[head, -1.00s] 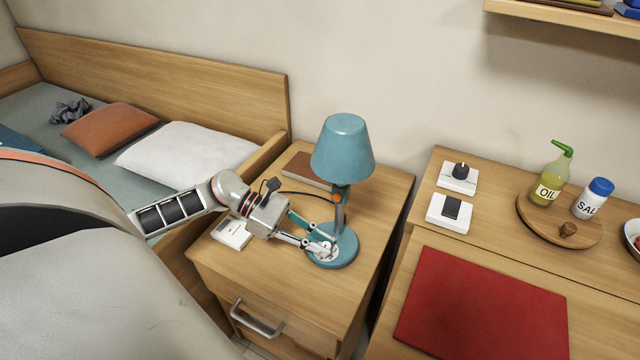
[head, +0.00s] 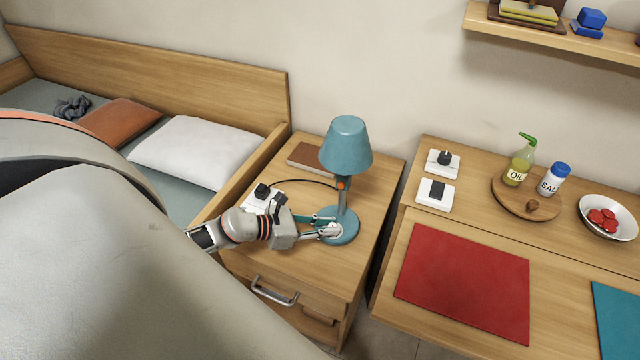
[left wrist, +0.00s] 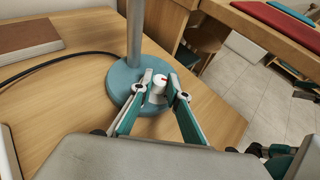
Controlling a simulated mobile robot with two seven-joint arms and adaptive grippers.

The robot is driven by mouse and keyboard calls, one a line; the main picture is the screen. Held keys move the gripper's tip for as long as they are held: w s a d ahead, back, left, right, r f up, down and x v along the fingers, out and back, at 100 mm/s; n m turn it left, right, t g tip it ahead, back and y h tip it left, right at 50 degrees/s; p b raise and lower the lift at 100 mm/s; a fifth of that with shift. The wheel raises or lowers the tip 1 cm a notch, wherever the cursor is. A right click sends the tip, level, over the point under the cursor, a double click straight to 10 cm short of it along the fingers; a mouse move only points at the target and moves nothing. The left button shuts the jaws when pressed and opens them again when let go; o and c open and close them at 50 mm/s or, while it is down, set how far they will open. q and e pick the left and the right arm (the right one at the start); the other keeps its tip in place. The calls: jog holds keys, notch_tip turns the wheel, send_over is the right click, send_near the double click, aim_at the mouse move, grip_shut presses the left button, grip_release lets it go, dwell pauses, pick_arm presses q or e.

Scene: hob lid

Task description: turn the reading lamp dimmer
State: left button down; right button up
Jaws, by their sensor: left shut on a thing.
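The teal reading lamp (head: 345,145) stands upright on the wooden nightstand (head: 310,265). Its round teal base shows in the left wrist view (left wrist: 122,82). The dimmer is a small white knob (left wrist: 158,84) with a red mark, on the front of that base. My left gripper (head: 330,231) reaches in from the left, low beside the lamp. In the left wrist view its two fingertips (left wrist: 160,94) are closed on opposite sides of the knob. In the head view the fingers largely hide the knob. My right gripper is not in view.
A white plate with a black knob (head: 262,191) and a brown book (head: 312,158) lie on the nightstand, with a black cable behind the gripper. Right of a gap, a counter holds two switch plates, an oil bottle (head: 519,165) and a red mat (head: 465,282). A bed is at left.

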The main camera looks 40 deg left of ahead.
pick_arm(q)
jog(key=n+y+p, duration=0.1)
jog(key=y+p, duration=0.1)
jog(key=p, duration=0.1)
jog(key=n+t+y+p, duration=0.1)
jog(key=n+y+p, duration=0.1)
jog(key=p, duration=0.1)
jog(key=d+n+t+y+p, duration=0.1)
jog(key=n+y+p, duration=0.1)
jog(key=shift+s+r+p, duration=0.15)
jog(key=shift+r+p, duration=0.15)
jog(key=shift+p, duration=0.1)
jog(key=shift+f+n+y+p, duration=0.1)
jog(key=shift+n+y+p, duration=0.25)
jog(key=shift+n, duration=0.35)
jog(key=shift+d+f+n+y, duration=0.1)
jog(key=shift+n+y, duration=0.3)
jog(key=shift+y, duration=0.2)
jog(key=shift+d+f+n+y, duration=0.1)
jog(key=shift+n+y, duration=0.3)
jog(key=shift+y, duration=0.15)
jog(key=shift+n+y, duration=0.4)
jog(key=shift+y, duration=0.1)
jog(key=shift+n+y, duration=0.7)
jog(key=shift+y, duration=0.1)
jog(key=shift+n+g+y, duration=0.4)
jog(key=shift+n+y, duration=0.3)
jog(key=shift+y, duration=0.1)
jog(key=shift+d+y+b, duration=0.1)
jog(key=shift+y+b, duration=0.2)
